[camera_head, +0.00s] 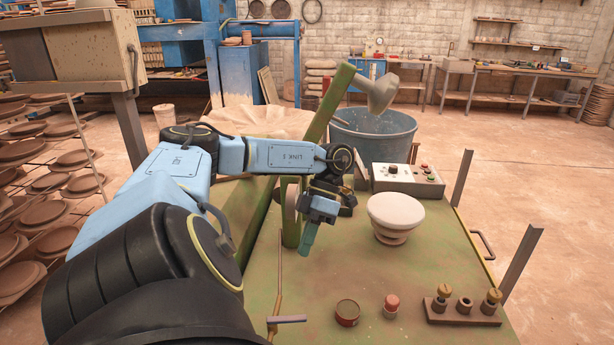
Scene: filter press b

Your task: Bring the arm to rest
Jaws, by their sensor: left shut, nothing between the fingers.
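My left arm comes in from the left, blue and black, and reaches across the green table (350,262). Its wrist is bent down, and the left gripper (307,247) points downward over the table. The gripper is shut with nothing in it. It is beside the slanted green post (326,108), which rises behind the wrist. The gap between the fingertips and the table top is hard to judge. My right gripper is not in view.
Right of the gripper stand a pale round-topped piece (396,212) and a control box (405,180). A dark red tin (347,312), a red-capped jar (391,305) and a block with brass knobs (462,314) are in front. A blue tub (374,135) stands behind.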

